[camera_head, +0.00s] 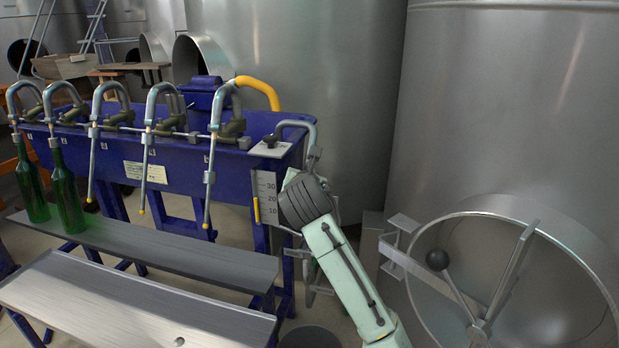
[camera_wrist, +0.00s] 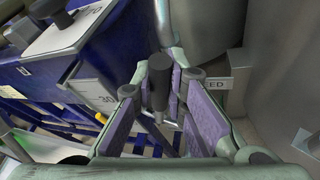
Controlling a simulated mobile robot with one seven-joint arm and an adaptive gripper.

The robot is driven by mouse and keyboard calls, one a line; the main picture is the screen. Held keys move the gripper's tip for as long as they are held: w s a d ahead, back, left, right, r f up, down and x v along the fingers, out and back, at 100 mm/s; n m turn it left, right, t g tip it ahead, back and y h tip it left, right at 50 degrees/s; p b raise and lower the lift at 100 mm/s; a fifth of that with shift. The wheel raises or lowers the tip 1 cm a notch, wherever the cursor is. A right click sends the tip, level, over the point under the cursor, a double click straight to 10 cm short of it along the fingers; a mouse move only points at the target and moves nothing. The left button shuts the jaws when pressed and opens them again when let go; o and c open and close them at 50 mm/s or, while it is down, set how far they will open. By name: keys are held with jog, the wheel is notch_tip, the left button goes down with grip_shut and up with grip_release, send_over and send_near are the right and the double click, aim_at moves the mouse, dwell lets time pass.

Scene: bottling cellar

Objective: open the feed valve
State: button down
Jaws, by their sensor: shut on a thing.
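The feed valve's black handle (camera_wrist: 159,82) stands between the two purple-padded fingers of my gripper (camera_wrist: 166,88) in the wrist view. The jaws are shut on this handle. A label (camera_wrist: 215,83) with the letters "ED" showing is just to the right, partly covered by a finger. In the head view my wrist reaches the right end of the blue filling machine (camera_head: 180,165), beside its scale plate (camera_head: 267,198). There my arm hides the fingers and the valve handle, so how far the valve is turned cannot be told.
Two green bottles (camera_head: 66,195) stand at the left on the front bench (camera_head: 170,250). Several filling spouts hang along the machine.

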jog(key=shift+w+a+r+n+g+h+p, duration=0.15)
jog(key=shift+a+n+g+h+p, duration=0.15)
jog(key=shift+a+n, duration=0.25)
jog(key=shift+w+a+n+g+h+p, duration=0.2)
jog(key=shift+a+n+h+p, duration=0.2)
jog(key=shift+n, duration=0.25)
jog(key=c, duration=1.6)
grip_release()
jog(key=shift+s, duration=0.15)
jog(key=v, duration=1.1)
jog(key=shift+s+a+r, duration=0.1)
jog(key=shift+s+r, duration=0.05)
jog(key=shift+s, duration=0.2)
